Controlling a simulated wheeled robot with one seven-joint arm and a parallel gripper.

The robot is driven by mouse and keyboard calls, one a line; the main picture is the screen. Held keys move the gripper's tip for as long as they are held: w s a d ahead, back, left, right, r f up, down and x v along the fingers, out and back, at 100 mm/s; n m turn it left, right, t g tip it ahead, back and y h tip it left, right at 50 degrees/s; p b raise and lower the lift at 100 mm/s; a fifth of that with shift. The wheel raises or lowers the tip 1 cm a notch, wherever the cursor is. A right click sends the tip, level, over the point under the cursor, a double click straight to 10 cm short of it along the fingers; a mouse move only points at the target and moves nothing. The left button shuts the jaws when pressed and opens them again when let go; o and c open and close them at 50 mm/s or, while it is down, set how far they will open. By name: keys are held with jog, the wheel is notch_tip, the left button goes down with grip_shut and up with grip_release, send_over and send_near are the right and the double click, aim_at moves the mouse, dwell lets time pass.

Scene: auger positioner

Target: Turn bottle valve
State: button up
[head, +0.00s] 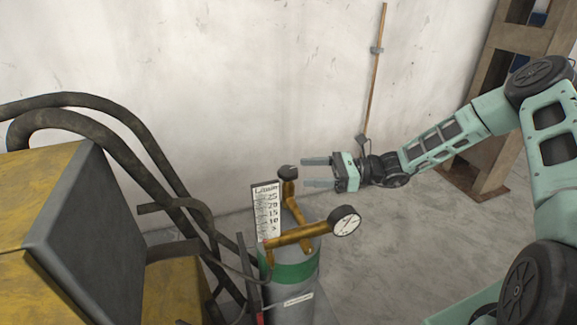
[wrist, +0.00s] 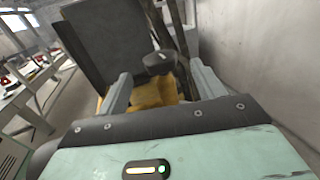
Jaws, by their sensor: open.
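The bottle valve's black knob (head: 288,172) tops a brass fitting (head: 290,190) on a grey gas bottle (head: 292,292) with a green band. My gripper (head: 316,172) is open, with its fingers pointing left at the knob's height, and their tips look just to the right of it. In the wrist view the knob (wrist: 160,62) shows between and ahead of the two finger tips of my gripper (wrist: 160,85). The fingers do not appear to touch it. Brass lies below the knob there, partly hidden by the gripper body.
A round pressure gauge (head: 345,221) and a flow scale (head: 266,212) stand close to the valve. A yellow and dark grey machine (head: 70,215) with thick black hoses (head: 150,145) is at left. A pale wall (head: 220,90) rises behind.

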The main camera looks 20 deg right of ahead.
aim_at(288, 169)
jog(key=shift+p+x, duration=0.85)
jog(key=shift+x, duration=2.3)
jog(key=c, duration=1)
